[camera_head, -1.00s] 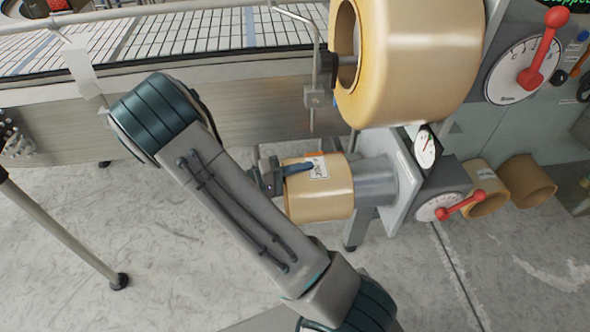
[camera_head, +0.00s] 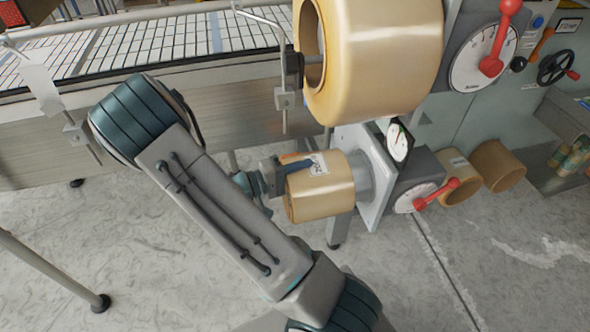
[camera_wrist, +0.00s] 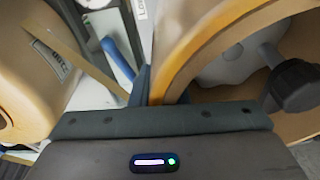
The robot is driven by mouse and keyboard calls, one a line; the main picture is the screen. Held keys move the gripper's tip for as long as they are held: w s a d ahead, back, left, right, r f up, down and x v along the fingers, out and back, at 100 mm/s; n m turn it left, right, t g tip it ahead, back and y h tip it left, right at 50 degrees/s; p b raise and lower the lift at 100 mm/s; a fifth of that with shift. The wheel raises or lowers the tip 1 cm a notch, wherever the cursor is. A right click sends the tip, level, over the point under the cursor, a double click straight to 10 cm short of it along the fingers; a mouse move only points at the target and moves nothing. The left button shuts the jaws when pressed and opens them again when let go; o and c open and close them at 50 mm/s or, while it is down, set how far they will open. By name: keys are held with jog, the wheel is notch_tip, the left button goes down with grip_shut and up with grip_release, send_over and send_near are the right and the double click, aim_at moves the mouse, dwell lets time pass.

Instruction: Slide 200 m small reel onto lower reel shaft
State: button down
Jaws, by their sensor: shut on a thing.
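The small tan reel (camera_head: 322,197), with a white label, sits around the lower reel shaft (camera_head: 363,178) in the head view. A short length of grey shaft shows between the reel and the mounting plate. My gripper (camera_head: 288,170) is shut on the reel's rim at its free end, one dark finger lying along the outer surface near the label. In the wrist view the reel's rim (camera_wrist: 182,60) is close beside a finger (camera_wrist: 140,85). A grey hub (camera_wrist: 228,65) and dark knob (camera_wrist: 295,85) show inside its opening. The other finger is hidden.
A large tan reel (camera_head: 385,55) hangs just above. A dial with a red lever (camera_head: 437,195) is right of the mounting plate (camera_head: 372,205). Two tan cores (camera_head: 497,165) stand beyond it. The conveyor (camera_head: 150,45) runs behind; the floor at left is open.

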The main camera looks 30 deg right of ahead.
aim_at(313, 167)
jog(key=shift+s+d+b, duration=0.25)
jog(key=shift+s+d, duration=0.05)
jog(key=shift+d, duration=0.65)
jog(key=shift+s+d+b, duration=0.2)
jog(key=shift+s+d, duration=0.05)
jog(key=shift+d, duration=0.7)
jog(key=shift+f+b, duration=0.2)
jog(key=shift+b, duration=0.2)
jog(key=c, duration=1.3)
grip_release()
jog(key=shift+a+f, duration=0.1)
jog(key=shift+w+a, duration=0.1)
jog(key=shift+a, duration=0.25)
jog(key=a, duration=0.4)
jog(key=w+a+b, duration=0.1)
jog(key=a, duration=0.3)
jog(key=a+b, duration=0.1)
jog(key=a, duration=0.4)
jog(key=shift+w, duration=0.15)
jog(key=shift+d, duration=0.1)
